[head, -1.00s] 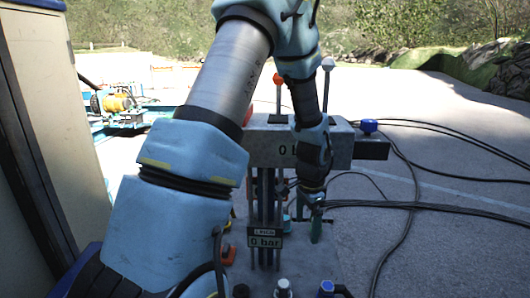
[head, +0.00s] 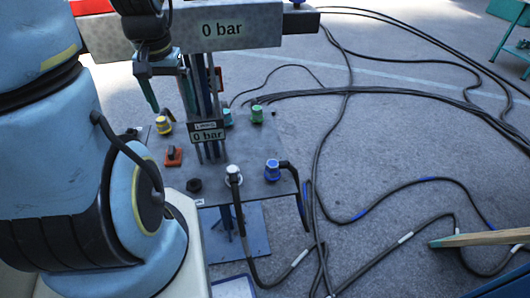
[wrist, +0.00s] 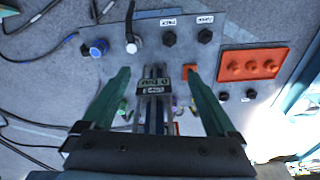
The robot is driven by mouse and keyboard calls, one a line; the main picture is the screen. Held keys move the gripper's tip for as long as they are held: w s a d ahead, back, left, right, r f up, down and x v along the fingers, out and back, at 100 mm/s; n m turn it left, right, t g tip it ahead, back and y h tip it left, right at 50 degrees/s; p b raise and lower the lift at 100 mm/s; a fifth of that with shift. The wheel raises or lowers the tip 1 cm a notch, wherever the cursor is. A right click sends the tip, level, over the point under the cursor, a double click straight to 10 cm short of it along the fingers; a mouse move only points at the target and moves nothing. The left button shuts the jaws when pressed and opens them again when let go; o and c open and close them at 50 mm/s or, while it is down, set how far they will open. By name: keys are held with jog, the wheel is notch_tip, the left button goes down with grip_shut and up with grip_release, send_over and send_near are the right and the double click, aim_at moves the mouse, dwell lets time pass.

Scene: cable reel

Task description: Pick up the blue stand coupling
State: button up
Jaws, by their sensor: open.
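The blue stand coupling (head: 272,170) stands on the right front corner of the grey stand plate in the head view, with a black hose at its side. In the wrist view the blue coupling (wrist: 97,47) is at the upper left, outside and left of the green fingers. My gripper (wrist: 158,73) is open, with nothing between its fingers but the view of the stand. In the head view my gripper (head: 160,97) is above the left back part of the plate, apart from the coupling. Its far finger is partly hidden.
A white coupling (head: 233,174) with a hose stands just left of the blue one. The gauge column (head: 206,132) rises behind them. Green (head: 257,114) and yellow (head: 164,124) couplings sit farther back. Black cables (head: 345,110) lie on the ground at right.

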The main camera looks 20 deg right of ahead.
jog(key=w+d+f+m+b, duration=0.5)
jog(key=d+f+m+b, duration=0.3)
jog(key=d+f, duration=0.45)
jog(key=m+g+b, duration=0.1)
jog(key=m+b, duration=0.5)
jog(key=m, duration=0.2)
send_over(274, 163)
notch_tip(274, 163, down, 15)
jog(key=shift+s+r, duration=0.1)
jog(key=shift+r, duration=0.05)
jog(key=shift+f+p, duration=0.35)
jog(key=shift+f, duration=2.8)
grip_shut()
